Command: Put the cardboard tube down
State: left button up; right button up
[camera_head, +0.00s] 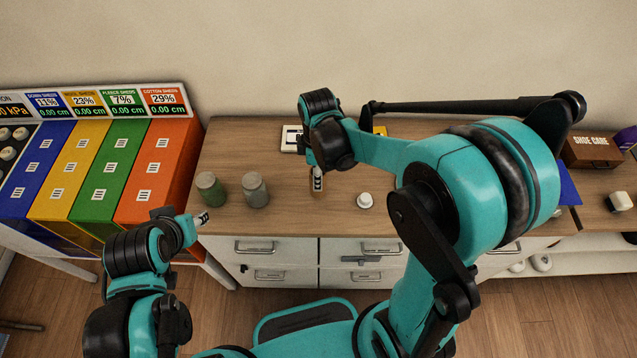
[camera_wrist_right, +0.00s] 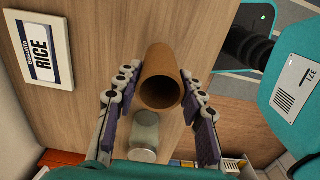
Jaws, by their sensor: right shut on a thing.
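The brown cardboard tube (camera_wrist_right: 163,66) is between the two fingers of my right gripper (camera_wrist_right: 160,92) in the right wrist view, its open end facing the camera. In the head view my right gripper (camera_head: 317,182) points down over the middle of the wooden counter (camera_head: 330,212); only a small brown bit of the tube shows at its fingertips. I cannot tell whether the tube's far end touches the counter. My left gripper (camera_head: 200,219) is at the counter's left front edge, apart from the tube; its finger opening is not clear.
A green jar (camera_head: 211,189) and a grey jar (camera_head: 255,190) stand left of my right gripper. A small white knob-like object (camera_head: 365,200) sits to its right. A RICE card (camera_wrist_right: 42,48) lies at the back. Coloured bins (camera_head: 155,165) stand at left.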

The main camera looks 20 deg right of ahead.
jog(key=shift+f+b, duration=0.65)
jog(key=shift+f, duration=1.35)
jog(key=shift+f, duration=0.15)
jog(key=o, duration=1.1)
